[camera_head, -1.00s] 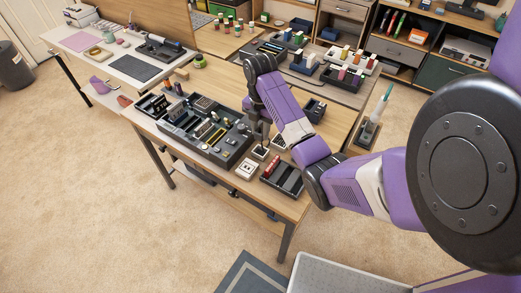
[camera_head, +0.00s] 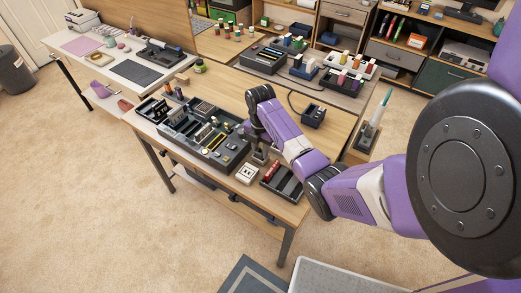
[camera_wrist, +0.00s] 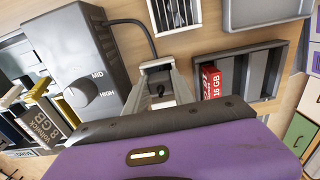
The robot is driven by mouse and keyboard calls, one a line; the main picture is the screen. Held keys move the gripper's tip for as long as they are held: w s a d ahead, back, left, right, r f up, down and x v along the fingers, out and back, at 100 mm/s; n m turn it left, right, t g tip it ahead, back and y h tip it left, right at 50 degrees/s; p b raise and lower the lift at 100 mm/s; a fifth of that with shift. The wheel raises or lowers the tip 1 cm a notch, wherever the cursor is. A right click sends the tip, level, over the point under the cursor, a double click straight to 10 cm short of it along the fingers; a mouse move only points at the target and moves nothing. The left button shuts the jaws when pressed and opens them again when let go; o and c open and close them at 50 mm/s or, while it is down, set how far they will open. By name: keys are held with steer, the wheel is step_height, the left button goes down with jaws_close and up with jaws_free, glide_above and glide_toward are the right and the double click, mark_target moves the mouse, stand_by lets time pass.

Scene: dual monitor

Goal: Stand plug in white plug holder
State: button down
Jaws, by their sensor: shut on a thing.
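My gripper (camera_head: 259,155) points down at the front part of the workbench, just right of the grey organizer. In the wrist view its fingers (camera_wrist: 160,86) are close together on a small dark thing, apparently the plug (camera_wrist: 159,90), mostly hidden by the fingers. A white holder with dark slots (camera_head: 246,174) lies on the bench just in front of and left of the gripper. A white-rimmed piece with grey slots (camera_wrist: 157,14) shows beyond the fingertips in the wrist view. I cannot tell whether the held thing touches anything below.
A black tray (camera_head: 283,184) with a red stick (camera_wrist: 210,80) lies right of the gripper. A grey box with a knob (camera_wrist: 78,60) and a cable is close left in the wrist view. The large organizer (camera_head: 205,135) fills the bench to the left. A black box (camera_head: 312,115) stands behind.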

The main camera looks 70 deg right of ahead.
steer(key=c, duration=1.1)
jaws_free()
steer(key=shift+f, duration=0.1)
steer(key=shift+o, duration=0.2)
